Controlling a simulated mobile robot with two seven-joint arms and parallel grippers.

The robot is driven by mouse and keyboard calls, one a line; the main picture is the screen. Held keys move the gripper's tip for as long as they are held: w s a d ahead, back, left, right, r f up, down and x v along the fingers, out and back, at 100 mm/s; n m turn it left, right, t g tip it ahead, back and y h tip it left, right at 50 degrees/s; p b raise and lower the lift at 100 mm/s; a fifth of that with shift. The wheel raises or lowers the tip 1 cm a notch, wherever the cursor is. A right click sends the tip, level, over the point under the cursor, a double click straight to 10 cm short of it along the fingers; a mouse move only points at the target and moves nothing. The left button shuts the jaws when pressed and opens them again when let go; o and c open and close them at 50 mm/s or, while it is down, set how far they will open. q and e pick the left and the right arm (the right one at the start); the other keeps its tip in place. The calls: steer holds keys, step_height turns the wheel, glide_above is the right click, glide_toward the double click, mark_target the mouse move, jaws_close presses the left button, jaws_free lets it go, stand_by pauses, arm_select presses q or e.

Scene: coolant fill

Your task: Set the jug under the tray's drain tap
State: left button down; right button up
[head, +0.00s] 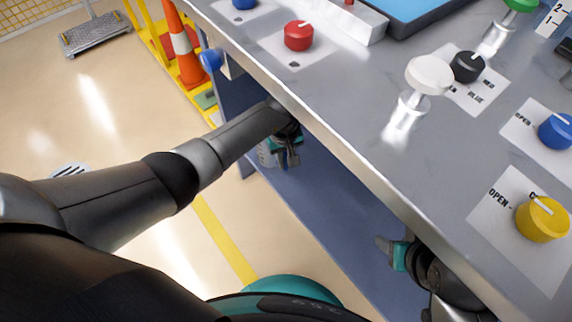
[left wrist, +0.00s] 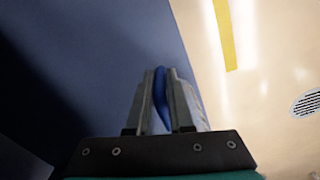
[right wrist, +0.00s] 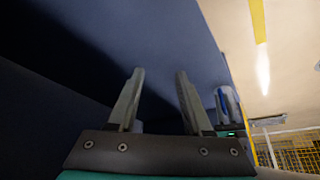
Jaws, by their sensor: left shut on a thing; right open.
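My left gripper (head: 287,160) is below the bench's front edge in the head view. In the left wrist view it is shut on a blue upright part (left wrist: 160,98), which looks like a handle. A pale body, apparently the jug (right wrist: 228,105), shows beside the left gripper in the right wrist view, with blue on it; most of it is hidden in the head view. My right gripper (head: 385,247) is open and empty under the bench, its fingers apart in the right wrist view (right wrist: 160,80). I cannot identify the drain tap or its tray for sure.
The metal bench top (head: 350,110) carries a red knob (head: 298,36), a yellow knob (head: 542,219) and a white knob (head: 429,74). A blue knob (head: 210,60) sticks out at its left end. An orange cone (head: 183,45) stands beyond.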

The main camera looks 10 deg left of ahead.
arm_select(q)
steer(key=shift+f, duration=0.75)
arm_select(e)
steer(key=shift+w+a+t+y, duration=0.3)
steer(key=shift+w+a+t, duration=0.2)
steer(key=shift+w+a, duration=0.2)
arm_select(q)
steer(key=shift+f+b, duration=0.1)
steer(key=shift+b, duration=0.25)
steer(key=c, duration=0.8)
jaws_free()
arm_select(e)
steer(key=shift+w+a+t, duration=0.2)
steer(key=shift+a+t, duration=0.05)
steer(key=shift+t, duration=0.05)
steer(key=shift+s, duration=0.1)
